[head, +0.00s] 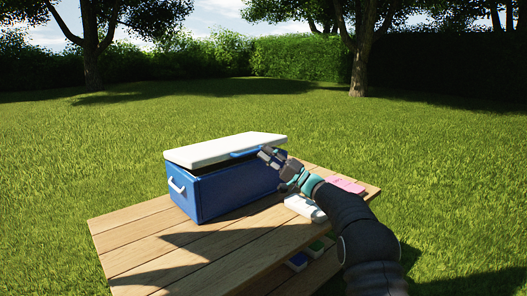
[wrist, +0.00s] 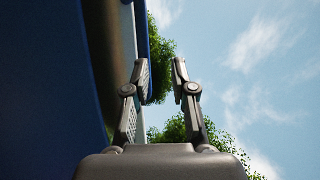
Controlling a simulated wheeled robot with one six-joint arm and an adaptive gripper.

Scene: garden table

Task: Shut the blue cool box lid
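The blue cool box (head: 235,190) stands on the wooden table in the head view. Its white lid (head: 225,149) is partly open, tilted a little above the box, with a dark gap under its near edge. A blue bar (head: 246,153) shows at the lid's right front edge. My gripper (head: 267,154) is at that edge, beside the bar. In the wrist view the two fingers (wrist: 162,80) stand apart with tree and sky between them. The left finger is close to a blue strip (wrist: 153,45); I cannot tell whether they touch. A large dark blue surface fills the left side there.
The wooden table (head: 130,240) has bare boards in front and left of the box. Blue and green items (head: 298,261) sit low at the table's right side. Grass surrounds it.

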